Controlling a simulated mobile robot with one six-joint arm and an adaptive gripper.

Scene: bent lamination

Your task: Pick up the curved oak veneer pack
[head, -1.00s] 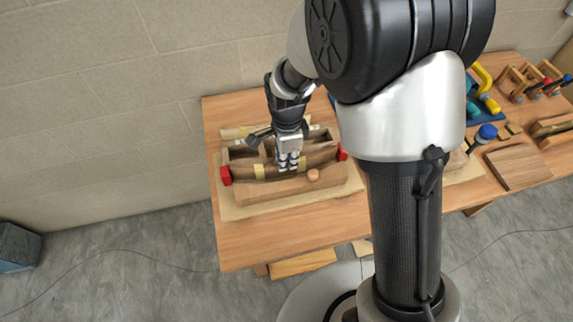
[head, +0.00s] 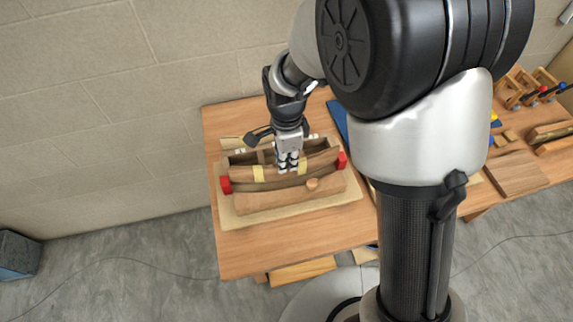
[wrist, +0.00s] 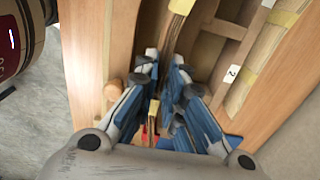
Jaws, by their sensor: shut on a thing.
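The curved oak veneer pack (head: 279,171) is a thin bent wooden strip with yellow bands, lying lengthwise along the wooden form (head: 290,197) between two red end pieces. My gripper (head: 288,168) comes down from above and is shut on the pack near its middle. In the wrist view the blue-padded fingers (wrist: 163,85) close on the layered strip (wrist: 176,35), with a yellow band just beyond them. The fingers hide the gripped part. The pack looks slightly raised from the form; the gap below it is hard to see.
Red end pieces (head: 225,185) stand at both ends of the form. A round wooden knob (head: 312,184) sticks up in front. Behind the pack is a wooden compartment frame (head: 240,158). The form rests on a pale board (head: 232,218). Bare table (head: 245,252) lies in front.

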